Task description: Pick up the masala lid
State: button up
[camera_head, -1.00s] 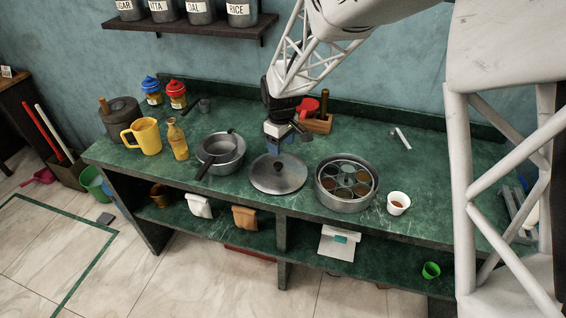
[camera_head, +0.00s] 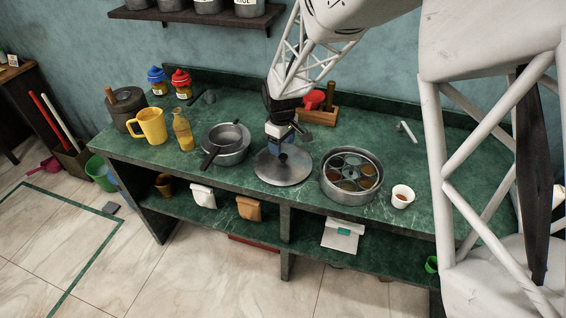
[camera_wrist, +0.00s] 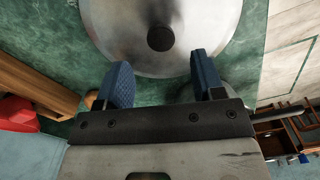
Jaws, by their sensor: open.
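The masala lid (camera_head: 283,169) is a round grey metal disc lying on the green counter, between the pot and the round spice box. Its dark knob shows in the wrist view (camera_wrist: 160,38) at the middle of the lid (camera_wrist: 120,22). My gripper (camera_head: 284,148) is over the lid's back part in the head view and hides its knob there. In the wrist view my gripper (camera_wrist: 161,80) has its two blue fingers apart, with nothing between them. The knob is ahead of the fingertips, roughly centred between them.
The open spice box (camera_head: 350,193) stands right of the lid, with a small white cup (camera_head: 401,196) beyond it. A pot (camera_head: 232,155) with a pan in it stands left. A wooden holder (camera_head: 318,117) with a red item is behind. Bare counter lies at the front edge.

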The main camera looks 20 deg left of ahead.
aim_at(283, 160)
jog(key=shift+f, duration=0.15)
jog(key=shift+s+f, duration=0.1)
jog(key=shift+f, duration=2.4)
jog(key=c, duration=1)
